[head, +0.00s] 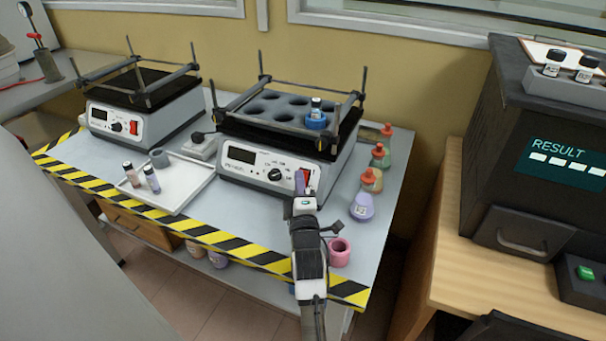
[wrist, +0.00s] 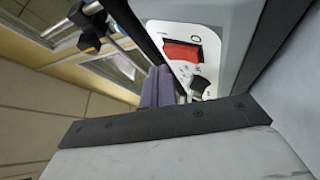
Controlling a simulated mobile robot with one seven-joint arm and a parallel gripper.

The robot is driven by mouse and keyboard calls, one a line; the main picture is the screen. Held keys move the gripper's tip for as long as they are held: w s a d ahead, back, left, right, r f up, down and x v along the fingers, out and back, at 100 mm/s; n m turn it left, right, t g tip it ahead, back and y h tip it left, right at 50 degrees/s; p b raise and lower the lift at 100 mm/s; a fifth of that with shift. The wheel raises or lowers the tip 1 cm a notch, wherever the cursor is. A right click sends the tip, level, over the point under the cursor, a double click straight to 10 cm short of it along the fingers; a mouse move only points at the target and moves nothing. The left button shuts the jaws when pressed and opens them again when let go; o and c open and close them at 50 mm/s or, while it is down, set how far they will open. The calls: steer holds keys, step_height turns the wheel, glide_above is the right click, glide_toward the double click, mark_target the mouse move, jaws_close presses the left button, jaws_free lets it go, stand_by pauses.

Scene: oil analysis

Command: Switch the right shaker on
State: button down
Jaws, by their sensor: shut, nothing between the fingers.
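The right shaker (head: 262,165) is a white box with a black top, a dark display (head: 242,155) and a black knob (head: 275,174). Its red rocker switch (head: 305,177) is at the right end of the front panel. In the wrist view the red switch (wrist: 182,53) shows beside an O mark, with the black knob (wrist: 199,86) below it. My gripper (head: 300,179) is shut and empty at the panel, just in front of the switch. Its purple fingers also show in the wrist view (wrist: 157,86), close to the panel. I cannot tell whether they touch it.
The left shaker (head: 142,122) stands at the back left. A white tray (head: 178,195) with small vials lies in front. A dark analyser (head: 520,150) stands right.

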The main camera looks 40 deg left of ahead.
steer(key=shift+w+f+b, duration=0.15)
steer(key=shift+w+b, duration=0.15)
steer(key=shift+b, duration=0.05)
